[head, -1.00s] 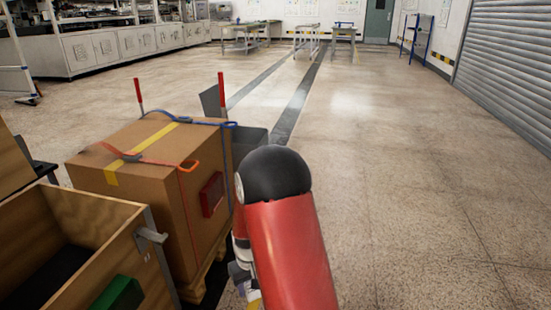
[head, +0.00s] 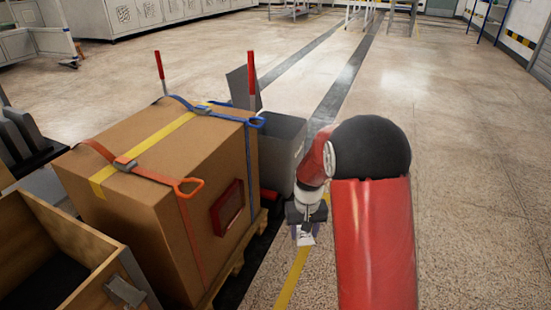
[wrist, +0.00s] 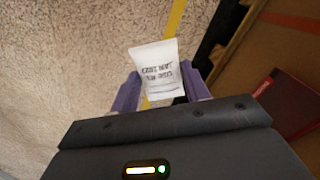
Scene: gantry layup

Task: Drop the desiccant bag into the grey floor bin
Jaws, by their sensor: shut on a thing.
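My gripper (wrist: 160,90) is shut on the white desiccant bag (wrist: 160,68), which has dark printed text and sits between the purple fingers in the wrist view. In the head view the bag (head: 306,236) hangs below my gripper, above the floor beside the yellow line. The grey floor bin (head: 283,150) stands behind the large carton, beyond my gripper.
A big strapped carton (head: 150,150) on a wooden pallet (head: 240,262) stands left of my arm. An open wooden crate (head: 75,235) is at the lower left. A yellow floor line (head: 292,277) runs beside the pallet. The floor to the right is clear.

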